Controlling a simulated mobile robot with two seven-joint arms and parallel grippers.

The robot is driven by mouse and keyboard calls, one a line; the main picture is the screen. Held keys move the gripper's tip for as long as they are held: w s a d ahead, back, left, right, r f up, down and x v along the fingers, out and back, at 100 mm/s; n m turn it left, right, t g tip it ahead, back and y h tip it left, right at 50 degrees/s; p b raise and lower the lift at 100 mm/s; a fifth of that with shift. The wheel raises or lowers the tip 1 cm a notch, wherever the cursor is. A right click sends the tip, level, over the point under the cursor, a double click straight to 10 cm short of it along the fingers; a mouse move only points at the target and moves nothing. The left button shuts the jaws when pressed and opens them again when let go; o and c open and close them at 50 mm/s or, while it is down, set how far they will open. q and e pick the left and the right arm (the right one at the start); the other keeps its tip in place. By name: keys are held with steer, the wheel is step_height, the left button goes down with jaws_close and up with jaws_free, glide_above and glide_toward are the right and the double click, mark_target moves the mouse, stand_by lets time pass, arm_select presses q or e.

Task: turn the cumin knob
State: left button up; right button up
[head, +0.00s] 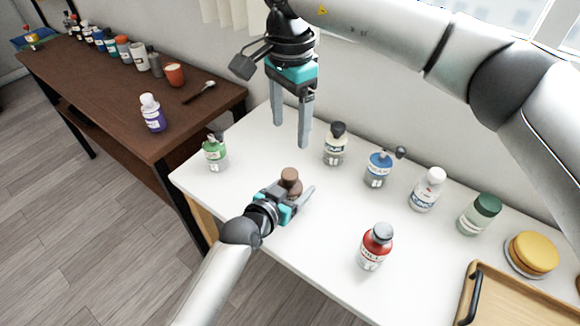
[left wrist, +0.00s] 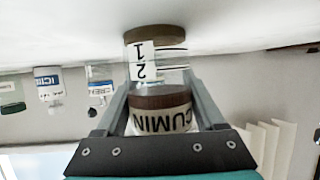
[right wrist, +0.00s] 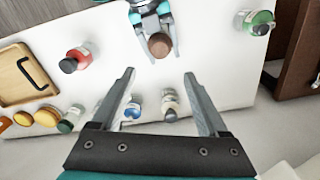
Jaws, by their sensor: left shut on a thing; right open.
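The cumin jar (head: 290,177) has a round brown top and stands near the left end of the white table. My left gripper (head: 296,194) is low at the table and shut on the jar. In the left wrist view, which is upside down, the jar (left wrist: 164,121) is between the fingers, with a CUMIN label, clear walls and brown parts. Its brown top (right wrist: 160,44) also shows in the right wrist view. The fingers hide part of the jar. My right gripper (head: 291,134) is open and empty, pointing down above the table behind the jar.
A green jar (head: 215,152) stands left, a red bottle (head: 376,247) right. White-labelled (head: 335,146), blue (head: 379,169), white-capped (head: 427,189) and green-capped (head: 480,214) containers line the back. A wooden tray (head: 510,304) is at right. A brown table (head: 110,85) holds several bottles.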

mark_target(290, 173)
steer(key=shift+n, duration=0.3)
step_height(290, 173, down, 12)
steer(key=shift+f, duration=0.1)
steer(key=shift+c, duration=0.4)
jaws_close()
stand_by(0.4)
